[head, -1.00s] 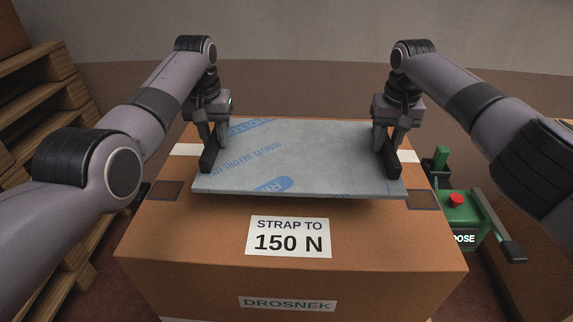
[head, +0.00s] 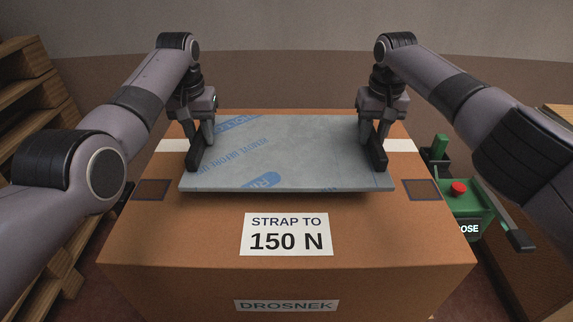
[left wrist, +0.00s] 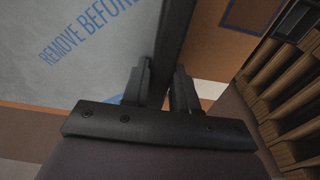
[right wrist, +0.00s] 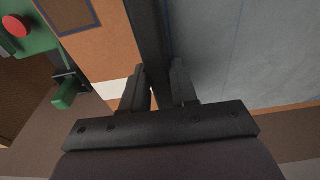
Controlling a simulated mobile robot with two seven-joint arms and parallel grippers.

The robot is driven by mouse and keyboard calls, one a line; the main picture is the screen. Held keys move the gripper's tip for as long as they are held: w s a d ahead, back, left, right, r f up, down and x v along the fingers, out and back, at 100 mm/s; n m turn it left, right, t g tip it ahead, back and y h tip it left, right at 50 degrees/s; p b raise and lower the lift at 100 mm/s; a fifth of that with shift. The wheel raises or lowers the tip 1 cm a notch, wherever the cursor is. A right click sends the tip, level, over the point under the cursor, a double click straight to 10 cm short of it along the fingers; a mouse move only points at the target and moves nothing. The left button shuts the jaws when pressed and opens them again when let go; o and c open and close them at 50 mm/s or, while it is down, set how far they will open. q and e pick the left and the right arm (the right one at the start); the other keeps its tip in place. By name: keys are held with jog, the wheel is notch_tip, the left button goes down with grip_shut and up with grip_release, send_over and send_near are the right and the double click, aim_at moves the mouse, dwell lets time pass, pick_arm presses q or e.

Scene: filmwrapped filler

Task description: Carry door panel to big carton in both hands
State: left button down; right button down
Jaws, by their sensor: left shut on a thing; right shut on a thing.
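The door panel (head: 290,150) is a flat grey sheet with blue film print. It lies level over the top of the big carton (head: 160,225), a brown box labelled "STRAP TO 150 N". A dark shadow shows under the panel's front edge; I cannot tell whether it touches the carton. My left gripper (head: 195,160) is shut on the panel's left edge, and my right gripper (head: 377,160) is shut on its right edge. The panel also shows in the left wrist view (left wrist: 80,50) and in the right wrist view (right wrist: 240,55).
A green tool with a red button (head: 459,188) stands right of the carton. Wooden pallets (head: 35,120) are stacked at the left. A white label (head: 287,234) lies on the carton top in front of the panel. A wall is behind.

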pick_arm(q)
jog(key=shift+a+f, duration=0.1)
pick_arm(e)
jog(key=shift+d+f, duration=0.15)
